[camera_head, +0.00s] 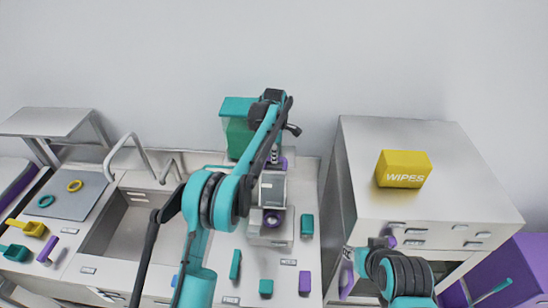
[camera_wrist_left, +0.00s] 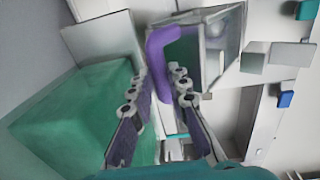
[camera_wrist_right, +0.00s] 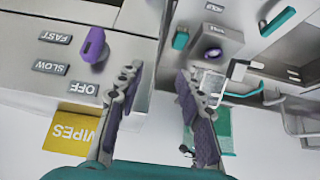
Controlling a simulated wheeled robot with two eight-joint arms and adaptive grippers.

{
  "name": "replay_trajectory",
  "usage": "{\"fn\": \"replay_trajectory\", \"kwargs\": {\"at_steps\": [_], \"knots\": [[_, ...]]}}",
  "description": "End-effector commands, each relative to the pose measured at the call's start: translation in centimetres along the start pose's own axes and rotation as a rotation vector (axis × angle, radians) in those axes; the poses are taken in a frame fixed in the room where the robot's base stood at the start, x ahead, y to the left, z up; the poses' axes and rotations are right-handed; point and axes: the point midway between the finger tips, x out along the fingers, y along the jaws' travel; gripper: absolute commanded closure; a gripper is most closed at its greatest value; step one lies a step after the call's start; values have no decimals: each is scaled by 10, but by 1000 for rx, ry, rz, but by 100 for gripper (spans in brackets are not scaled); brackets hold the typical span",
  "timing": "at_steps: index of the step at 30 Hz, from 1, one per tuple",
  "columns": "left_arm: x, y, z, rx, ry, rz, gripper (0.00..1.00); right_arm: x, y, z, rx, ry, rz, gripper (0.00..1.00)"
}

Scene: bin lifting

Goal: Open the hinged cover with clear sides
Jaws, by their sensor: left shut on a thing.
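The cover with clear sides (camera_head: 272,190) is at the grey unit (camera_head: 268,237) in the middle of the counter. It appears raised toward the back; its exact angle is unclear. In the left wrist view its clear panel and pale frame (camera_wrist_left: 232,40) lie beyond my fingers. A purple handle (camera_wrist_left: 160,75) runs along the cover's edge. My left gripper (camera_head: 274,155) is shut on this handle, which also shows between its fingers in the left wrist view (camera_wrist_left: 164,86). My right gripper (camera_wrist_right: 157,85) is open and empty, with a purple knob (camera_wrist_right: 94,45) to its left.
A teal block-shaped thing (camera_head: 238,110) stands behind the unit, close to my left gripper. A grey cabinet (camera_head: 430,217) with a yellow wipes box (camera_head: 403,169) stands at right. A sink (camera_head: 128,225) lies left. Small teal and purple blocks (camera_head: 307,225) sit around the unit.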

Motion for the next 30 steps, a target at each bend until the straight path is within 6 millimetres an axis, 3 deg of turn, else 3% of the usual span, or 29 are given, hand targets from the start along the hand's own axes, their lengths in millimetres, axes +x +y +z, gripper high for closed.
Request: {"fn": "replay_trajectory", "kwargs": {"at_steps": [1, 3, 8, 14, 19, 24, 30], "knots": [[0, 0, 0, 0, 1, 1, 100, 0, -1, 0, -8, -1, -1, 81], [0, 0, 0, 0, 1, 1, 100, 2, -4, -2, -49, -5, -4, 100], [0, 0, 0, 0, 1, 0, 100, 14, -26, -11, -344, -27, -24, 100], [0, 0, 0, 0, 1, 0, 100, 43, -83, -22, -1011, -54, -67, 100], [0, 0, 0, 0, 1, 1, 100, 69, -140, -19, -1610, -56, -100, 100], [0, 0, 0, 0, 1, 1, 100, 93, -202, -4, -2199, -40, -120, 100], [0, 0, 0, 0, 0, 1, 100, 113, -262, 26, -2774, -14, -119, 100]]}}
